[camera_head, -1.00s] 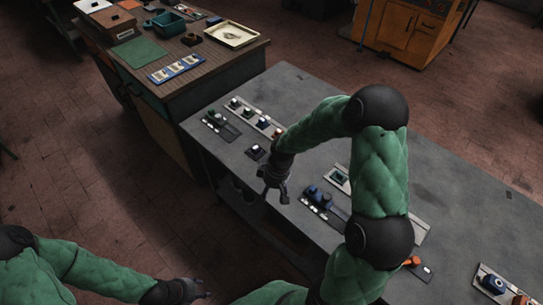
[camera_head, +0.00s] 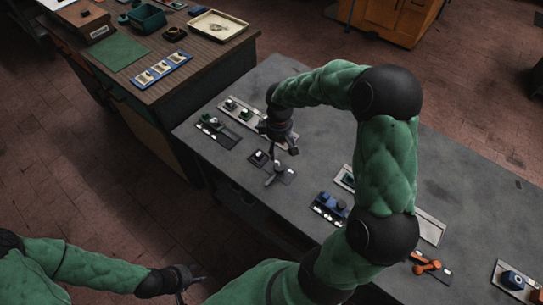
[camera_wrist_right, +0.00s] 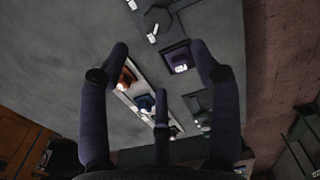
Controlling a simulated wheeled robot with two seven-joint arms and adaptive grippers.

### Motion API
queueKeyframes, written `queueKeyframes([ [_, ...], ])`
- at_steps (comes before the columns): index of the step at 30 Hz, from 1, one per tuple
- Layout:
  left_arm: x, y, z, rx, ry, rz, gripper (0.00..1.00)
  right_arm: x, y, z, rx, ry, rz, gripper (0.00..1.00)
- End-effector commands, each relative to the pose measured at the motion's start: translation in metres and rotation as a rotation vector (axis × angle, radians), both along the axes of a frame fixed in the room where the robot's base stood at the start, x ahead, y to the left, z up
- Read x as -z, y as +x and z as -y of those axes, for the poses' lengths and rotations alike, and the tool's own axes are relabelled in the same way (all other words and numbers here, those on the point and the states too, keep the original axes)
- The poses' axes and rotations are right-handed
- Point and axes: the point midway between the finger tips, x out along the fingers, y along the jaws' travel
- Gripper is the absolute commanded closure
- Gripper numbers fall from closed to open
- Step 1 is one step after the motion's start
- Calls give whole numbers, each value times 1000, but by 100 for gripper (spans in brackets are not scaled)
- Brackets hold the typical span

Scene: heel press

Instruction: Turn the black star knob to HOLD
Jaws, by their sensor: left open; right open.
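What looks like the black star knob (camera_head: 275,171) sits on a small dark plate with white tags on the grey bench, its setting too small to read. In the right wrist view the dark knob (camera_wrist_right: 157,19) shows at the top, beyond the fingertips, with white tags beside it. My right gripper (camera_head: 282,146) is open and empty, above the bench just behind the knob and apart from it. Its spread fingers also show in the right wrist view (camera_wrist_right: 158,55). My left gripper (camera_head: 190,286) is open and empty at the lower left, off the bench.
A small dark panel with a white part (camera_head: 257,157) lies left of the knob. Control strips (camera_head: 215,131) lie further left, and a blue control block (camera_head: 329,207) stands to the right. An orange handle (camera_head: 427,266) is near the bench's front. The bench's right back is clear.

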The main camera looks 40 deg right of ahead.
Motion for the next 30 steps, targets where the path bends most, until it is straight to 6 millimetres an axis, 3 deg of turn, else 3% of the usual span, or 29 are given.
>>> queueKeyframes([
  [18,24,-1,0,0,0,-1,53,92,-1,0,1,1,-2,36],
  [30,26,-1,0,0,0,-1,53,106,-1,0,1,1,0,36],
])
